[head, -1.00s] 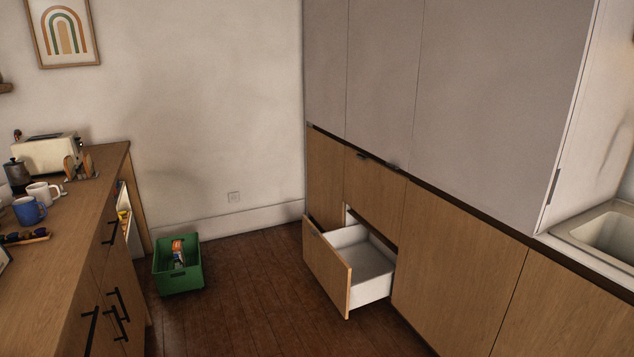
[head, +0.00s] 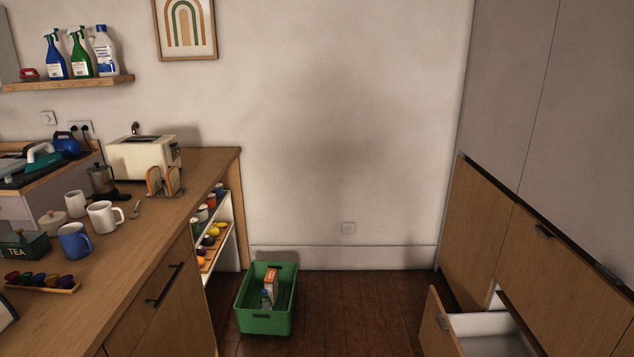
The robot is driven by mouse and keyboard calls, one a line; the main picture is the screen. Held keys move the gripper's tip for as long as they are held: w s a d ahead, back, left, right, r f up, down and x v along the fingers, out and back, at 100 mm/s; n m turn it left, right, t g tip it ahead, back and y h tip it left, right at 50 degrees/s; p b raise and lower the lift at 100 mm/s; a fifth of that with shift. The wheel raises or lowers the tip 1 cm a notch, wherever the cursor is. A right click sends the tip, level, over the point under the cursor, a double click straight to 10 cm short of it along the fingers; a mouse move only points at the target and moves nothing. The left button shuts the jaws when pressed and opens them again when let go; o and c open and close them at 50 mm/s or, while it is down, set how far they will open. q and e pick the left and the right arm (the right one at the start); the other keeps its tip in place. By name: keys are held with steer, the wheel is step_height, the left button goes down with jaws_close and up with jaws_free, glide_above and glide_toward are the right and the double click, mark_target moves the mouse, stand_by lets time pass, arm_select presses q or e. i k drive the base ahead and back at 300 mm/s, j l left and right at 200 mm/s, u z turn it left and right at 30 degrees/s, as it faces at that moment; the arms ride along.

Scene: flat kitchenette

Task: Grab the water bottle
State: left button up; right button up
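A small bottle (head: 265,299) with a bluish body stands in the green crate (head: 265,323) on the floor, near its front. It looks like a water bottle, but it is too small to be sure. An orange and white box (head: 271,282) is right behind it in the crate. Neither of my grippers shows in the head view.
The wooden counter (head: 165,212) on the left holds mugs, a toaster (head: 143,157) and a tea box (head: 24,246). Spray bottles stand on a wall shelf (head: 68,84). An open drawer (head: 488,345) juts out at right. The floor (head: 365,310) between is clear.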

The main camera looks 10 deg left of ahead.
mark_target(265, 302)
steer(key=i+u, duration=0.1)
steer(key=i, duration=0.45)
steer(key=i+u, duration=0.1)
steer(key=i, duration=0.5)
steer(key=i+l+u, duration=0.15)
steer(key=i, duration=0.4)
steer(key=i+l+u, duration=0.1)
steer(key=i, duration=0.45)
